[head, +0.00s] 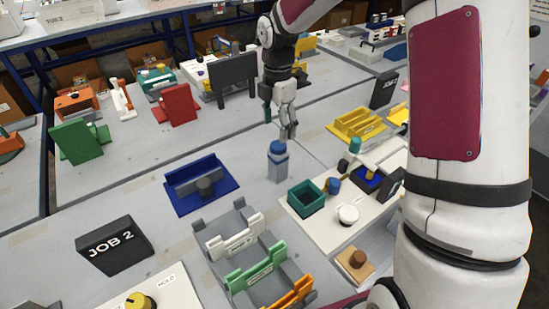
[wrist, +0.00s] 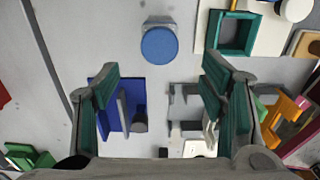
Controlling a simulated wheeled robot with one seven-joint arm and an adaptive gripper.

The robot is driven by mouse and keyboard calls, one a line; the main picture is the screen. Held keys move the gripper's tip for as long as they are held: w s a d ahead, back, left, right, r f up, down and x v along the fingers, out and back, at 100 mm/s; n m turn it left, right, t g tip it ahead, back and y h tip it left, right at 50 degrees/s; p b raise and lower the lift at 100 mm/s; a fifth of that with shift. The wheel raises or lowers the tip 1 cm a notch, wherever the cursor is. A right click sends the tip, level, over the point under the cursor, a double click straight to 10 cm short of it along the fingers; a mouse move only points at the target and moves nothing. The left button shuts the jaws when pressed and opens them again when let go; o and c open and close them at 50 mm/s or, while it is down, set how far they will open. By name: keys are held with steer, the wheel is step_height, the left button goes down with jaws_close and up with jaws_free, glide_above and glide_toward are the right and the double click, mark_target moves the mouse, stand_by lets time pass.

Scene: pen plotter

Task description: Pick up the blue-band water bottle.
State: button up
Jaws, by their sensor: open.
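The blue-band water bottle (head: 278,163) stands upright on the grey table, with a blue cap and a grey-blue body. In the wrist view its round blue cap (wrist: 159,45) shows from above, ahead of the fingertips and between their lines. My gripper (head: 282,121) hangs above the bottle in the head view, pointing down, apart from it as far as I can tell. In the wrist view its two teal-padded fingers (wrist: 160,78) are spread wide with nothing between them. The bottle's lower side is partly hidden from above by its cap.
A blue tray (head: 225,202) with a grey knob lies left of the bottle. A green open box (head: 306,198) sits on a white board to the right. Grey racks (head: 218,234) stand in front, and a black JOB 2 block (head: 114,245) at front left. Table around the bottle is bare.

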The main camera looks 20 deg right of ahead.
mark_target(277, 145)
step_height(277, 145, down, 9)
steer(key=shift+r, duration=0.1)
steer(key=shift+w+d+f, duration=0.1)
steer(key=shift+d+f, duration=0.05)
steer(key=shift+f, duration=1.05)
steer(key=shift+d+f, duration=0.1)
steer(key=shift+f, duration=1.05)
steer(key=c, duration=1.5)
